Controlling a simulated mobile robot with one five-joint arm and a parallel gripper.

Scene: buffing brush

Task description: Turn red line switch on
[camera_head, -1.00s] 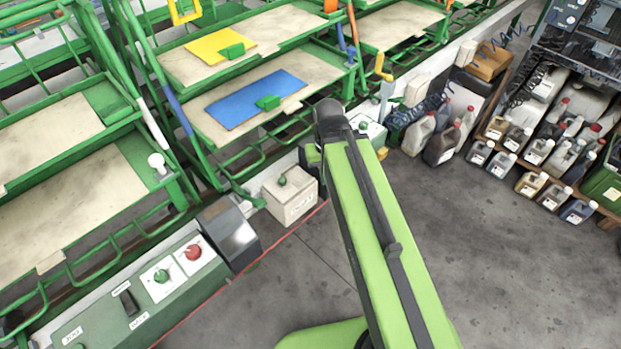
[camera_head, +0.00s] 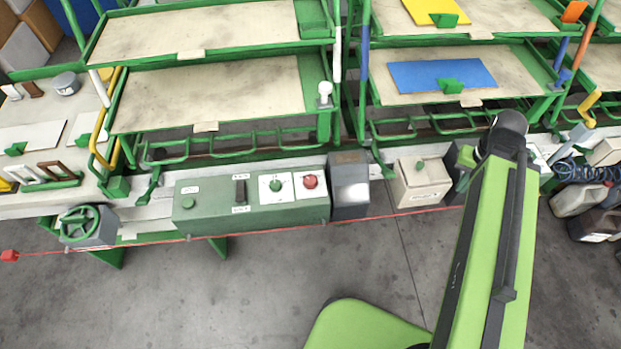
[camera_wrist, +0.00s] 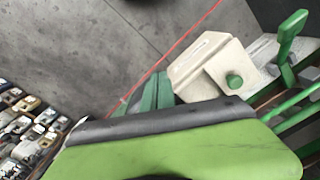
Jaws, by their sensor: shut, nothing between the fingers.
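A thin red line (camera_head: 300,228) runs along the front of the bench, with a small red piece (camera_head: 9,256) at its left end. A green control box (camera_head: 200,208) stands behind it, with a dark switch (camera_head: 240,190), a green knob (camera_head: 276,186) and a red knob (camera_head: 310,183). I cannot tell which control is the red line switch. My gripper (camera_wrist: 165,125) fills the bottom of the wrist view, green with a dark edge, shut and empty. In the head view it is hidden behind my arm at right.
A cream box with a green knob (camera_head: 422,192) stands right of the control box; it also shows in the wrist view (camera_wrist: 205,65). A grey block (camera_head: 350,188) is between them. A green handwheel (camera_head: 80,222) is at left. Jugs (camera_head: 580,198) stand right. The front floor is clear.

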